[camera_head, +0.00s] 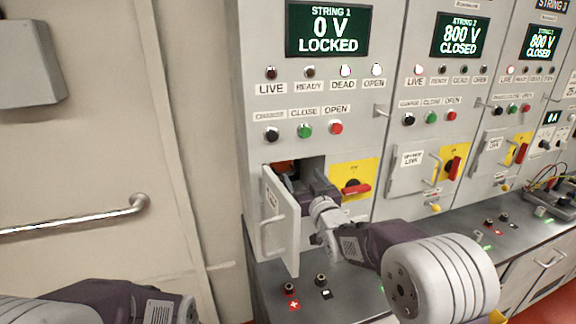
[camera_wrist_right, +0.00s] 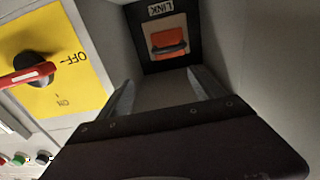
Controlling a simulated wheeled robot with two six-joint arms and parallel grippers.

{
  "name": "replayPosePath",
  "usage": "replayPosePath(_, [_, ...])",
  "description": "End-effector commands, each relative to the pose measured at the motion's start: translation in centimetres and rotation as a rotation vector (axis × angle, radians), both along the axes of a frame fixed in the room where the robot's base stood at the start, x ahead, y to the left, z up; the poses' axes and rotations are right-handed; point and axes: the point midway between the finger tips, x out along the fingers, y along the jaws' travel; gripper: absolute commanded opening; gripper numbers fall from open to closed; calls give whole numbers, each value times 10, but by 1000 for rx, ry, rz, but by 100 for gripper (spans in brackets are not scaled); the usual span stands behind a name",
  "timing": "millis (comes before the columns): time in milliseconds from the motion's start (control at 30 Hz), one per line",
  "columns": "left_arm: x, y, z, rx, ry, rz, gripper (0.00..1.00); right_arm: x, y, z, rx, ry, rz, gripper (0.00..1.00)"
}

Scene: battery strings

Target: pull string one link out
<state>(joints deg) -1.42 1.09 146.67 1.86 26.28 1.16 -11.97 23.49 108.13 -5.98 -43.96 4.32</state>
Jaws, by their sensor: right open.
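The string 1 link (camera_wrist_right: 168,42) is an orange block with a dark grip bar, in a recess marked LINK in the right wrist view. In the head view a bit of its orange (camera_head: 283,167) shows inside the open compartment. My right gripper (camera_wrist_right: 163,85) is open, its fingers pointing into the compartment, short of the link with nothing between them. In the head view its fingers are mostly hidden in the compartment. The compartment door (camera_head: 279,222) stands swung open. The string 1 display (camera_head: 328,29) reads 0 V LOCKED. My left arm shows at the bottom left, without its fingers.
A yellow plate with a red switch handle (camera_head: 357,190) is right of the compartment. The handle lies horizontal by OFF in the wrist view. Terminals (camera_head: 321,279) sit on the ledge below. Other string cabinets read 800 V CLOSED. A handrail (camera_head: 75,220) is on the left wall.

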Motion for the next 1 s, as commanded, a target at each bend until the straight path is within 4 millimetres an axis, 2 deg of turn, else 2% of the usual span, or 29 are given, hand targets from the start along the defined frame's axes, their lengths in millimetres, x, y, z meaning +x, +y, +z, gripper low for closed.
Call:
replayPosePath(33, [0,0,-2,0,0,0,36,1,7,-10,-3,12,11,76])
replayPosePath(133, [0,0,-3,0,0,0,36,0,15,-22,-7,30,25,76])
replayPosePath(367, [0,0,-2,0,1,0,36,1,21,-24,-8,36,34,76])
replayPosePath(467, [0,0,3,0,1,0,36,14,25,-23,-9,37,34,76])
replayPosePath(733, [0,0,20,0,0,0,36,65,42,-23,-9,37,34,76])
replayPosePath(900, [0,0,24,0,0,0,36,81,47,-25,-9,38,33,76])
replayPosePath(1000, [0,0,25,0,0,0,36,85,49,-25,-9,37,33,76])
